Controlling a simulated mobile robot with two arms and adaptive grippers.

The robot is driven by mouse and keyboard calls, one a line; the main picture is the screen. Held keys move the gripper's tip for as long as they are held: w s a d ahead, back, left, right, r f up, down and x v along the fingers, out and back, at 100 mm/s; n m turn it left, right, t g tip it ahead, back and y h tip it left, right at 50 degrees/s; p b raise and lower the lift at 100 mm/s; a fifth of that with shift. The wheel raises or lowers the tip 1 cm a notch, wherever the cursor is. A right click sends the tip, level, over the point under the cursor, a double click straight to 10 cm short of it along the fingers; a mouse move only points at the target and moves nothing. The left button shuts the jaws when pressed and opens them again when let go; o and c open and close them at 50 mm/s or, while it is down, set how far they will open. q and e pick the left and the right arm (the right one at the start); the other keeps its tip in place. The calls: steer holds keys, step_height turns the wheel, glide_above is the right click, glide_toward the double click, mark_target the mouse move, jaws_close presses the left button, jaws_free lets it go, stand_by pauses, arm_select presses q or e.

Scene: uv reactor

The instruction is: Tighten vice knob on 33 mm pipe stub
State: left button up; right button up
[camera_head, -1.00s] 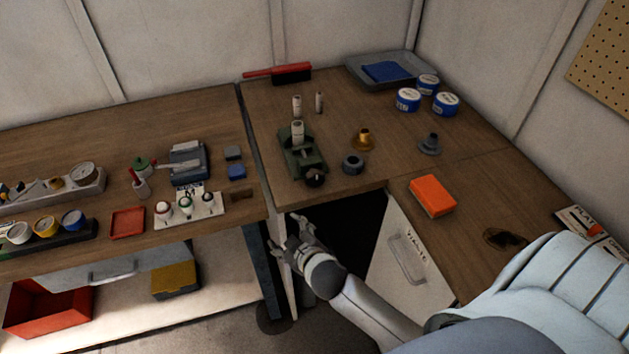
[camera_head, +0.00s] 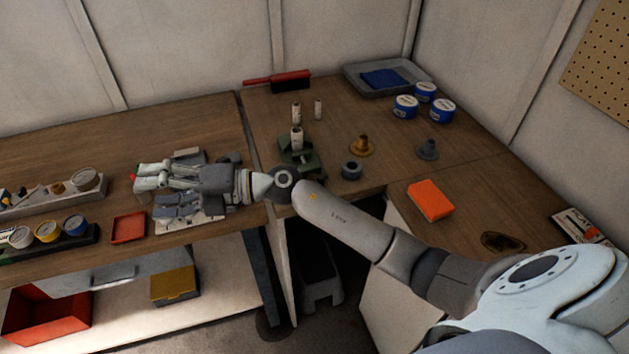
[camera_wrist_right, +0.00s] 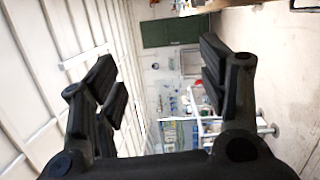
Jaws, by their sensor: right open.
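The green vice (camera_head: 290,152) stands on the right-hand bench in the head view. A pale pipe stub (camera_head: 297,138) stands upright in it. The black knob at the vice's front is hidden behind my right wrist. My left gripper is not in view.
Two more pale stubs (camera_head: 317,108) stand behind the vice. A dark ring (camera_head: 351,170), a brass fitting (camera_head: 361,146) and a grey fitting (camera_head: 428,149) are to its right. An orange block (camera_head: 430,200) lies nearer me. A red tray (camera_head: 128,227) lies left of my gripper.

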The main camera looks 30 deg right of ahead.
step_height(320, 180, down, 5)
steer(key=d+n+g+h, duration=0.1)
steer(key=n+g+h, duration=0.2)
steer(key=m+g+h, duration=0.2)
steer(key=g+h, duration=0.3)
steer(key=h, duration=1)
glide_toward(314, 178)
steer(key=shift+s+a+f+h, duration=0.15)
steer(key=shift+s+f+h, duration=0.05)
steer(key=shift+f+h, duration=0.1)
steer(key=f, duration=0.3)
steer(key=f+p, duration=0.1)
steer(key=f, duration=0.2)
steer(key=d+f+p, duration=0.1)
steer(key=f, duration=0.2)
steer(key=shift+s+d, duration=0.1)
steer(key=shift+s, duration=0.05)
steer(key=shift+d+f, duration=0.1)
steer(key=shift+f, duration=0.55)
